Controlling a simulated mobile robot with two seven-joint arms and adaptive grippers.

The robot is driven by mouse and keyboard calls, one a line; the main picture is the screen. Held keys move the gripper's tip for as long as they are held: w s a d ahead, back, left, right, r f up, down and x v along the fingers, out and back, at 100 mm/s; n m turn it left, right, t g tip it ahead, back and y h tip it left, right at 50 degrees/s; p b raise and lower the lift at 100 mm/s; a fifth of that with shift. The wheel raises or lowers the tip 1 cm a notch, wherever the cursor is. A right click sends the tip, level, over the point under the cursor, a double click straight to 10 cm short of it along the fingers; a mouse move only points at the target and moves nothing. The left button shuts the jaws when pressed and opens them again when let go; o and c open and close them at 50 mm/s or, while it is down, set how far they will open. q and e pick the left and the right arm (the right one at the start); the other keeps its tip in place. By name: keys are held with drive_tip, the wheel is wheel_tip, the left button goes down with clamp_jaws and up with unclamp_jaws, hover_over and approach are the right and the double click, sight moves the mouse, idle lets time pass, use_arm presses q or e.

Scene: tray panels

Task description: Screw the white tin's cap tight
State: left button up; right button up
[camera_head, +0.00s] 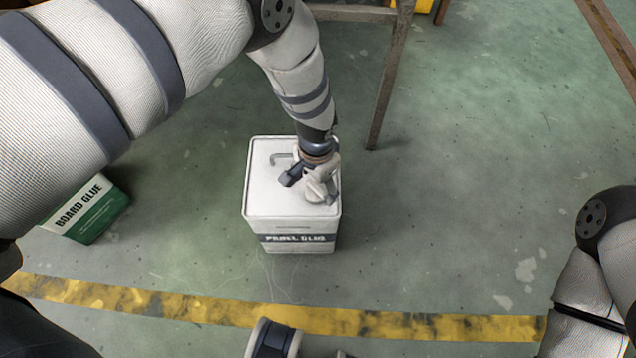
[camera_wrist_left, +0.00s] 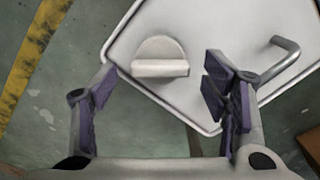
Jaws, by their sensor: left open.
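The white tin (camera_head: 262,185) stands upright on the floor in the head view, with "PANEL GLUE" on its front. Its white top (camera_wrist_left: 225,25) fills much of the left wrist view. The white cap (camera_wrist_left: 160,58), with a raised flat grip, sits on the tin's top. In the head view the cap is mostly hidden by my gripper. My left gripper (camera_head: 310,187) is just over the tin's top. Its fingers (camera_wrist_left: 160,88) are open, one on each side of the cap in the picture, with gaps to it.
A bent handle (camera_wrist_left: 287,58) rises from the tin's top beside the fingers. A green and white "BOARD GLUE" tin (camera_head: 88,210) is at the left. A rusty metal leg (camera_head: 390,80) stands behind. Floor to the tin's right is clear, and a yellow line (camera_head: 380,323) crosses in front.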

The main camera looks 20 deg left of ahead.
use_arm(q)
drive_tip(key=shift+f, duration=0.4)
drive_tip(key=shift+c, duration=0.3)
drive_tip(key=c, duration=1.1)
